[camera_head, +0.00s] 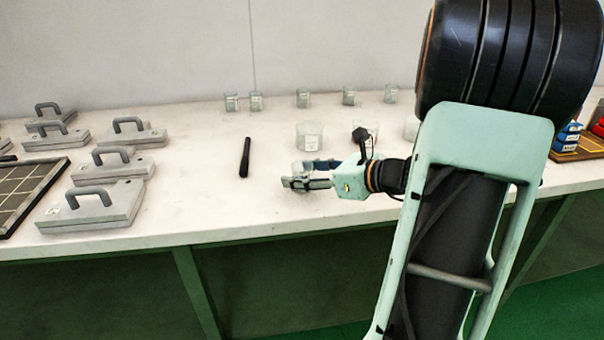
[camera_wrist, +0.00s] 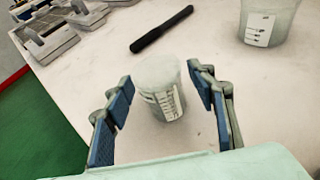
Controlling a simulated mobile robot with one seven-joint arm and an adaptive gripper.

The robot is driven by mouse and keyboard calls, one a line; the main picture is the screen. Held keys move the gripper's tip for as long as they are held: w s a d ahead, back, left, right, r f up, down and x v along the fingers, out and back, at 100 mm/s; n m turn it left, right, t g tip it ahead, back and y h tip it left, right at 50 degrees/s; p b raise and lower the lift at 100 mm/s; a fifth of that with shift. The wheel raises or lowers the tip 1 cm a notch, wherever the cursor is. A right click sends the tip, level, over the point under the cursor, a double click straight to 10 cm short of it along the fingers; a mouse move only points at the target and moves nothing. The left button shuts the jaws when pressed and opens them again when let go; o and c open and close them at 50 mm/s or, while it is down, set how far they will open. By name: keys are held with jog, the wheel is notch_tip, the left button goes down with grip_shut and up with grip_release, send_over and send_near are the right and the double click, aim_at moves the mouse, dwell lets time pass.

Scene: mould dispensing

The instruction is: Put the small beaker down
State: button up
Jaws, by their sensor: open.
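The small beaker (camera_wrist: 162,90) stands upright on the white table in the wrist view. It is clear, with dark graduation marks and a pale top. My gripper (camera_wrist: 160,92) is open, with one blue-padded finger on each side of the beaker and a visible gap to both. In the head view my gripper (camera_head: 290,183) is low over the table near its front edge, and the beaker there is mostly hidden behind the fingers.
A larger beaker (camera_wrist: 268,22) stands beyond, at right. A black rod (camera_head: 245,157) lies left of my gripper. Several small beakers (camera_head: 303,98) line the back. Grey handled moulds (camera_head: 92,207) and a gridded tray (camera_head: 62,166) fill the left. The table (camera_head: 200,190) is bare between.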

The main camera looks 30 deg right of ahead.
jog(key=p+v, duration=0.3)
jog(key=v, duration=0.8)
jog(key=shift+s+d+r, duration=0.1)
jog(key=shift+s+d, duration=0.1)
jog(key=shift+s, duration=0.15)
